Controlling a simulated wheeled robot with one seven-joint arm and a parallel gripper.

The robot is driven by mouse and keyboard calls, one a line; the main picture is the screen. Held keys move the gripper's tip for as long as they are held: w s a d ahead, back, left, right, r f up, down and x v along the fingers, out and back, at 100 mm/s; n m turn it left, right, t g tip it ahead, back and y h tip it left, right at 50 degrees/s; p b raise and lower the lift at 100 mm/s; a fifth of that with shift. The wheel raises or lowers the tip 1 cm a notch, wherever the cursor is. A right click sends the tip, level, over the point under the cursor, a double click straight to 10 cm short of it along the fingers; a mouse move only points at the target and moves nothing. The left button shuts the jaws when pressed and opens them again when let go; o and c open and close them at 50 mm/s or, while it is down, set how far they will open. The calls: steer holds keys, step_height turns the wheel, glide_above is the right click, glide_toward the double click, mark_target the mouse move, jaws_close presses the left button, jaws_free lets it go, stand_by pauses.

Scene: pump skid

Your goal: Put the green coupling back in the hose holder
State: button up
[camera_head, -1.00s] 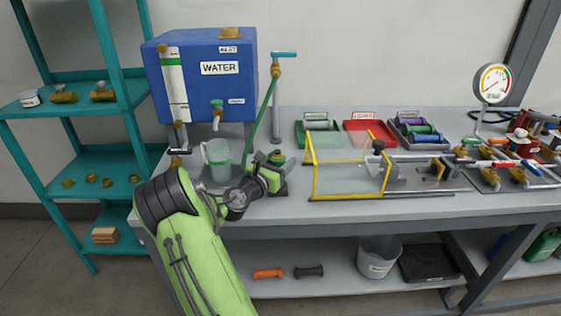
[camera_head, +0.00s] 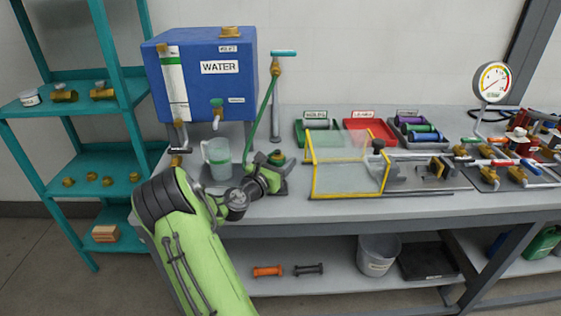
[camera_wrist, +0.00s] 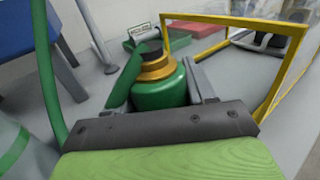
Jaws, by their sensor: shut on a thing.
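The green coupling (camera_head: 277,157), with a brass collar and dark top, stands roughly upright low over the bench, right of the measuring jug. In the wrist view the green coupling (camera_wrist: 160,88) sits between the fingers. My gripper (camera_head: 275,172) is shut on it; the wrist view shows my gripper's (camera_wrist: 165,100) grey right finger beside it. The coupling's lower part is hidden, so I cannot tell whether it touches anything beneath. A green hose (camera_head: 260,115) runs down from the brass-topped post (camera_head: 276,100). I cannot clearly make out the hose holder.
The clear jug (camera_head: 218,160) stands close left of my gripper, below the blue water tank (camera_head: 205,85). A yellow-framed clear guard (camera_head: 345,180) stands close on the right. Green (camera_head: 299,137) and red (camera_head: 389,143) trays lie behind it. The bench front (camera_head: 330,217) is clear.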

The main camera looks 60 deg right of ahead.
steer(key=shift+f+b, duration=0.75)
steer(key=shift+f, duration=0.85)
steer(key=o, duration=1.1)
steer(key=shift+a, duration=0.1)
steer(key=w+a+p, duration=0.1)
steer(key=a+p, duration=0.1)
steer(key=a, duration=1.3)
steer(key=shift+w+a+p, duration=0.25)
steer(key=shift+w+p, duration=0.1)
steer(key=shift+w, duration=0.05)
